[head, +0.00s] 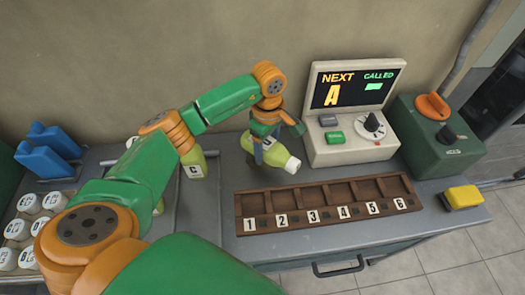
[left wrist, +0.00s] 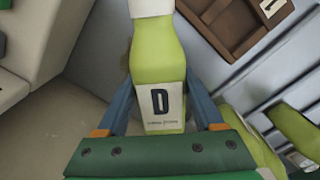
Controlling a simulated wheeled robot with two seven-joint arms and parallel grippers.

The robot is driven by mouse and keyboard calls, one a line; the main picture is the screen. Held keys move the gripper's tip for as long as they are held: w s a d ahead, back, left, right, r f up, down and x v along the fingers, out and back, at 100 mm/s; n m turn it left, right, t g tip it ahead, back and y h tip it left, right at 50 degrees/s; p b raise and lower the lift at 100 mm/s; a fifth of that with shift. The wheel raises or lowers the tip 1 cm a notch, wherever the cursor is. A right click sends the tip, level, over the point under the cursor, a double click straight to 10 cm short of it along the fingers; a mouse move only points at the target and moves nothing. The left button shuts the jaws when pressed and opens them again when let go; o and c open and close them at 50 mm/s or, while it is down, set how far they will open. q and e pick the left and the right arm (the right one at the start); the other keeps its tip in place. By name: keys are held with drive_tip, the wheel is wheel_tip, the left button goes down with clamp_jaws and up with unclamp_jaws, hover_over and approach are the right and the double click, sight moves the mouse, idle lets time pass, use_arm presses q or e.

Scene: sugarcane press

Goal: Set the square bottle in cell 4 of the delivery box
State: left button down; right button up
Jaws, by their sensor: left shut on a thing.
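My left gripper (head: 262,148) is shut on a light green bottle (head: 281,158) with a white cap and a label. The bottle is tilted, its cap toward the lower right, above the counter behind the delivery box. In the left wrist view the bottle (left wrist: 158,65) sits between the blue fingers, and its label reads D. The brown delivery box (head: 328,215) has one row of cells numbered 1 to 6, all looking empty. Cell 4 (head: 341,194) is right of the middle. My right gripper is not in view.
A bottle labelled C (head: 194,168) stands left, partly behind my arm. A console (head: 350,115) reading NEXT A stands behind the box, with a green control box (head: 430,140) to its right. A yellow block (head: 462,197) lies at right. White-capped items (head: 30,203) stand far left.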

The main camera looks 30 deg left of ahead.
use_arm(q)
drive_tip(key=f, duration=0.1)
drive_tip(key=a+f, duration=0.1)
drive_tip(key=f, duration=0.1)
drive_tip(key=w+f, duration=0.1)
drive_tip(key=f, duration=0.1)
drive_tip(key=shift+w+a, duration=0.1)
drive_tip(key=shift+a, duration=0.3)
drive_tip(key=shift+f, duration=0.4)
drive_tip(key=shift+f, duration=0.2)
unclamp_jaws()
drive_tip(key=shift+r, duration=0.1)
